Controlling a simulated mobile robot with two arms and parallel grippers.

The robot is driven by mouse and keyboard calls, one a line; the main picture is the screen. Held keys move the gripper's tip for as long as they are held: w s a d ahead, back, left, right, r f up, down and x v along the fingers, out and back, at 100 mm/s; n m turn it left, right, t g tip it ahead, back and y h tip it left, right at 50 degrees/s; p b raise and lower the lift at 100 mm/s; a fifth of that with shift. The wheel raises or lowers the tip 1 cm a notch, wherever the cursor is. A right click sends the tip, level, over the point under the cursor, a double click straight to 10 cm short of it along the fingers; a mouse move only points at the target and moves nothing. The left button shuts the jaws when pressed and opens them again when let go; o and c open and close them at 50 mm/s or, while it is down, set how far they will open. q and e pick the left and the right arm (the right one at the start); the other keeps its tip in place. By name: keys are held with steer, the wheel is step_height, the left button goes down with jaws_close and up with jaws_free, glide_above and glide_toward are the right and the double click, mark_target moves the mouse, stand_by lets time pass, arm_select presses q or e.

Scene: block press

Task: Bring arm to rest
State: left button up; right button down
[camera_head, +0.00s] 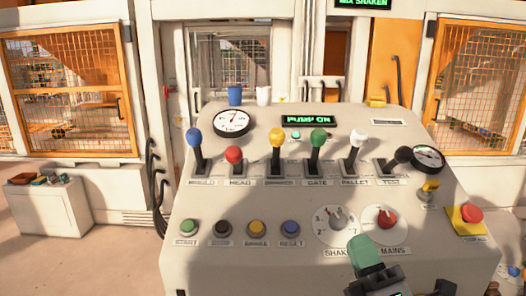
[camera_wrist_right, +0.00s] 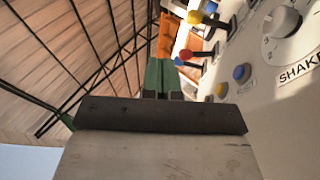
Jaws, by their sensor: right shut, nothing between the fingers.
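My right gripper (camera_head: 366,250) shows at the lower right of the head view, in front of the console's lower edge near the shake dial and the mains knob. Its green fingers are shut with nothing between them. In the right wrist view the shut green fingers (camera_wrist_right: 160,76) point up the picture, with the console to their right. Whether the gripper touches the console cannot be told, but it appears apart from the controls. My left gripper is in neither view.
The sloped console (camera_head: 270,205) fills the middle, with several coloured levers (camera_head: 276,145), a shake dial (camera_head: 337,219), a red mains knob (camera_head: 386,219) and a red stop button (camera_head: 470,214). Its display (camera_head: 308,120) reads PUMP ON. A low box (camera_head: 48,210) stands left on open floor.

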steer(key=s+d+f+m+g+h, duration=0.1)
steer(key=d+f+m+g+h, duration=0.45)
steer(key=f+m+h, duration=0.55)
steer(key=s+f+m+g+y, duration=0.3)
steer(key=s+f+m+g, duration=1)
steer(key=s+f, duration=0.85)
step_height(320, 180, down, 24)
steer(key=w+n+g, duration=0.1)
steer(key=n+g, duration=0.1)
steer(key=g, duration=0.1)
steer(key=s+d+f+g, duration=0.1)
steer(key=s+d+f, duration=0.1)
steer(key=s+f, duration=1.4)
steer(key=shift+s+f+n, duration=0.3)
steer(key=shift+s+f, duration=0.1)
steer(key=shift+f, duration=0.55)
